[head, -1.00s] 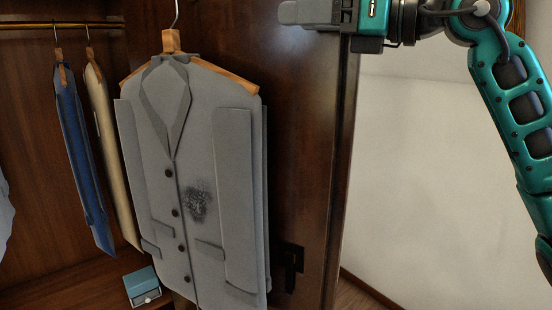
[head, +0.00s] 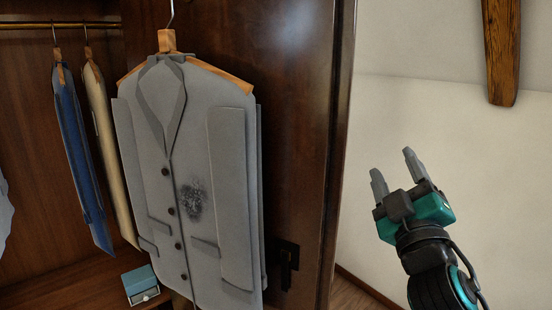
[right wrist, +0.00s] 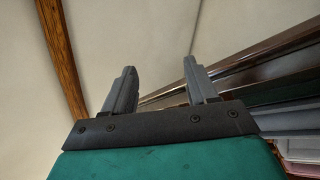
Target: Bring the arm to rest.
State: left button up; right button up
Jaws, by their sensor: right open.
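My right gripper (head: 394,170) is at the right of the head view, in front of the pale wall, with its fingers pointing up. Its two grey fingers stand apart with nothing between them. In the right wrist view the fingers (right wrist: 160,88) also show open and empty. The gripper is to the right of the wardrobe door and touches nothing that I can see. My left gripper is not in view.
A grey jacket (head: 228,190) with a dark smudge hangs on a wooden hanger before the dark door (head: 300,130). Blue (head: 80,160) and cream garments (head: 107,140) hang inside. A small blue box (head: 139,281) sits below. A wooden beam (head: 501,50) is at upper right.

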jog(key=s+d+f+m+g+h, duration=0.1)
jog(key=s+d+f+m+g, duration=0.15)
jog(key=s+f+g, duration=0.65)
jog(key=s+d+f+m+g+h, duration=0.15)
jog(key=f+m, duration=0.25)
jog(key=f, duration=1.1)
jog(key=s+a+f+m+g+y, duration=0.1)
jog(key=s+f+g, duration=0.35)
jog(key=s, duration=0.45)
jog(key=s+a+f+m+g+y, duration=0.1)
jog(key=s+a+f+g+y, duration=0.1)
jog(key=s+f+g, duration=0.5)
jog(key=w+a+f+n+t+y, duration=0.1)
jog(key=w+a+f+t, duration=0.1)
jog(key=w+f+t, duration=0.3)
notch_tip(320, 180, down, 2)
jog(key=t, duration=0.4)
jog(key=shift+w+a+f+t, duration=0.25)
jog(key=shift+a+t, duration=0.05)
jog(key=shift+t, duration=0.1)
jog(key=shift+y, duration=0.25)
jog(key=shift+c, duration=0.4)
